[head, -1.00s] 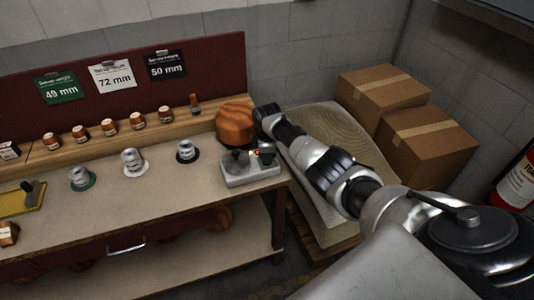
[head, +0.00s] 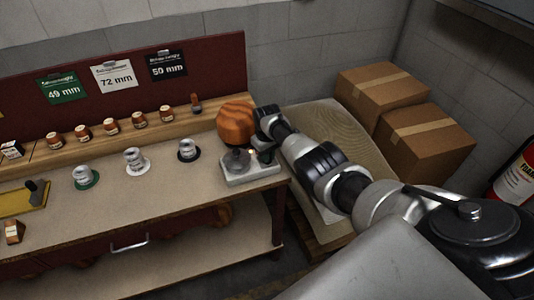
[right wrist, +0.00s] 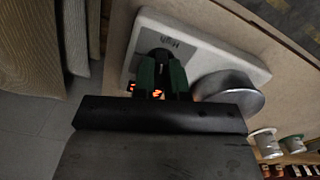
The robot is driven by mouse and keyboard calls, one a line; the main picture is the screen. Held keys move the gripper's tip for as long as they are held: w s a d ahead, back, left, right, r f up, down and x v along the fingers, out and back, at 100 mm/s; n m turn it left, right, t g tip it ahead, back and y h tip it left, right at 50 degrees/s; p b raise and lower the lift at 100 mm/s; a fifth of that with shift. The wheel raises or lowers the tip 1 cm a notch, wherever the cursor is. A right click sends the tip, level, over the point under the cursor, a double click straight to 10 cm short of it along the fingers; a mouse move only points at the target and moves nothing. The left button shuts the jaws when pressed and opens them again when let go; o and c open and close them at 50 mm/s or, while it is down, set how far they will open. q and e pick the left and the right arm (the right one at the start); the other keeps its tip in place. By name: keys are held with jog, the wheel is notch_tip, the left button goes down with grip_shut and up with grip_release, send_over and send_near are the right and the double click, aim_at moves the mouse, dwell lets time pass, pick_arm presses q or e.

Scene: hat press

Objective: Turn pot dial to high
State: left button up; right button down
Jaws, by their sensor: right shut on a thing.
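The pale pot base (head: 250,174) stands at the right end of the workbench, with a small grey metal pot (head: 237,160) on its left part. In the right wrist view the base (right wrist: 205,47) carries the label "High" beside a dark dial (right wrist: 161,55), and the pot (right wrist: 228,90) is to the right. My right gripper (head: 264,156) is at the right part of the base. Its green-lined fingers (right wrist: 161,77) are shut on the dial and hide most of it, including any pointer. My left gripper is not in view.
A wooden hat block (head: 236,122) stands close behind the pot. Several spools (head: 134,159) stand on the workbench (head: 160,195) to the left, below size signs (head: 112,77). Cardboard boxes (head: 428,143) and a sack (head: 350,145) are right of the bench.

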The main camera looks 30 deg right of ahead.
jog(key=shift+r+m, duration=0.1)
jog(key=shift+m, duration=1.5)
jog(key=c, duration=1.2)
grip_release()
jog(key=shift+o, duration=0.2)
jog(key=shift+r+p, duration=0.5)
jog(key=shift+p, duration=0.05)
notch_tip(320, 180, up, 10)
jog(key=p, duration=0.1)
jog(key=shift+f, duration=0.15)
